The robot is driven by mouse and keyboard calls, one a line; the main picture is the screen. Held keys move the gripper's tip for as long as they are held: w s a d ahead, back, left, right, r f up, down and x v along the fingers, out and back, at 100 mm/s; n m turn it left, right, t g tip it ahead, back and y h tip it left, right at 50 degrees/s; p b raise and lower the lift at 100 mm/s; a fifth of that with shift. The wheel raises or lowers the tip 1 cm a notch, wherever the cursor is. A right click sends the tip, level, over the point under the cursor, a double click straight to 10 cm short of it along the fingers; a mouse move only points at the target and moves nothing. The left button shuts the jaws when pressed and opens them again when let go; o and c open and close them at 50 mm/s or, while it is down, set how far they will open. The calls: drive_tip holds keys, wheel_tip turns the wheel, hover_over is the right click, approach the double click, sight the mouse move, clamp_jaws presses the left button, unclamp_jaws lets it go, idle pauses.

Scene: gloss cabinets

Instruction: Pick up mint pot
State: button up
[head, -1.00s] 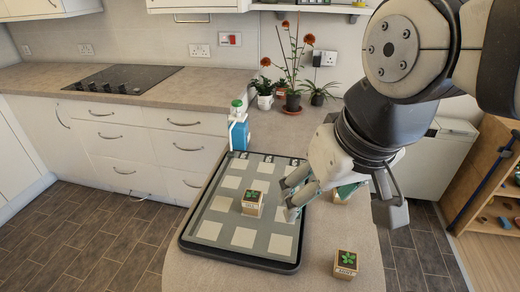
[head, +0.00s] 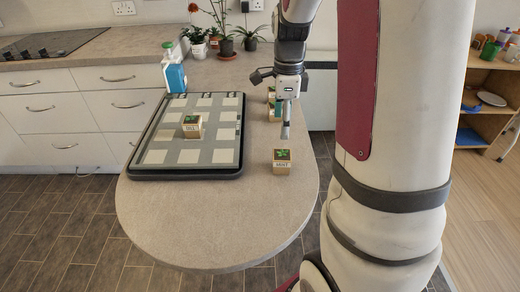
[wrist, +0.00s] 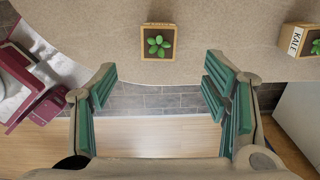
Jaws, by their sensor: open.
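The mint pot (head: 281,161) is a small wooden cube with green leaves on dark soil and a label reading MINT. It stands upright on the counter, right of the tray, near the rounded end. My gripper (head: 286,132) points down just above and behind it in the head view. In the wrist view a leafy pot (wrist: 158,42), apparently the mint, lies beyond the fingertips, roughly midway between them. My gripper (wrist: 160,85) is open with nothing between its fingers there.
A kale pot (wrist: 302,40) stands to the right in the wrist view. The black-rimmed tray (head: 210,173) with pale squares holds another herb pot (head: 192,126). A blue bottle (head: 175,77) and flower pots (head: 226,46) stand farther back. The counter's rounded front (head: 215,225) is clear.

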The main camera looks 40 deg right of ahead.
sight(282, 155)
wheel_tip(282, 155, down, 14)
drive_tip(key=shift+s+f+b, duration=0.1)
drive_tip(key=shift+s+b, duration=0.05)
drive_tip(key=shift+b, duration=0.95)
drive_tip(key=shift+c, duration=0.6)
drive_tip(key=c, duration=1.2)
